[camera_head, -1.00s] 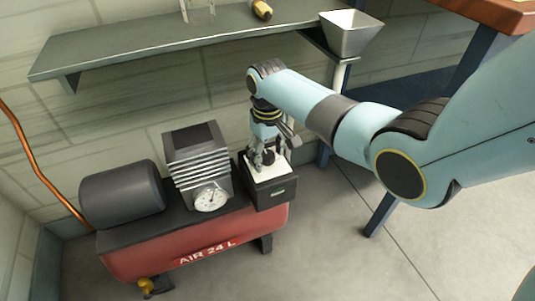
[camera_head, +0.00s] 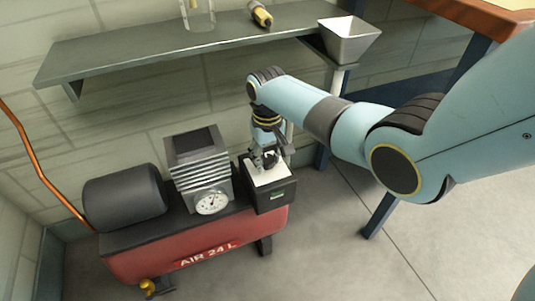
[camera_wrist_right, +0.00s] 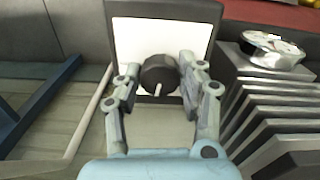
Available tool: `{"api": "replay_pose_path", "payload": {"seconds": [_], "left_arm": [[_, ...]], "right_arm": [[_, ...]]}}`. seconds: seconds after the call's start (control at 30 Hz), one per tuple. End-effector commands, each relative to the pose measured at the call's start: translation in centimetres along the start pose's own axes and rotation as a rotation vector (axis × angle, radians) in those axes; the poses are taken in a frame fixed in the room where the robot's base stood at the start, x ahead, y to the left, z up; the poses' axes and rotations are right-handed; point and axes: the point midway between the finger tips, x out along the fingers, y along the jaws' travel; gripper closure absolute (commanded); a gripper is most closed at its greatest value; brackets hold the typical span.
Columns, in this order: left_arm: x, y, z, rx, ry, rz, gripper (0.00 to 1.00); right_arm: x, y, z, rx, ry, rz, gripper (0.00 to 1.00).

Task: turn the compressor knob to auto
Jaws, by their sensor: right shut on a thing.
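The compressor (camera_head: 190,239) has a red tank marked "AIR 24 L". At its right end is a black switch box (camera_head: 275,199) with a pale top plate. A round dark knob (camera_wrist_right: 158,76) with a white pointer line sits on that plate; in the right wrist view the line points down toward my gripper's base. My right gripper (camera_head: 266,160) comes down on the box from above, its fingers at either side of the knob, shut on it. The fingers (camera_wrist_right: 156,82) also show in the wrist view. Any lettering round the knob is unreadable. My left gripper is out of view.
A ribbed pump block (camera_head: 199,163) with a dial gauge (camera_head: 211,202) stands close left of the box. A grey shelf (camera_head: 150,55) hangs above, with a metal hopper (camera_head: 348,42) at its right end. Open floor (camera_head: 340,250) lies to the right.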

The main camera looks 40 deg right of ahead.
Motion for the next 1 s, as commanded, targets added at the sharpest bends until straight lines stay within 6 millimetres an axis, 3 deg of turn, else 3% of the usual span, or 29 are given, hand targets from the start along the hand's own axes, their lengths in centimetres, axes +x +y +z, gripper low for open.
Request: {"api": "replay_pose_path", "payload": {"seconds": [0.43,1.0], "left_arm": [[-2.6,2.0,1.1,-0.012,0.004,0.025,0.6],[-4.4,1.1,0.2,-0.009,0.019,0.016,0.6]], "right_arm": [[-0.3,-0.2,0.0,0.409,-0.001,-0.001,0.93],[-0.1,-0.2,-0.1,0.95,0.0,0.0,0.93]]}}
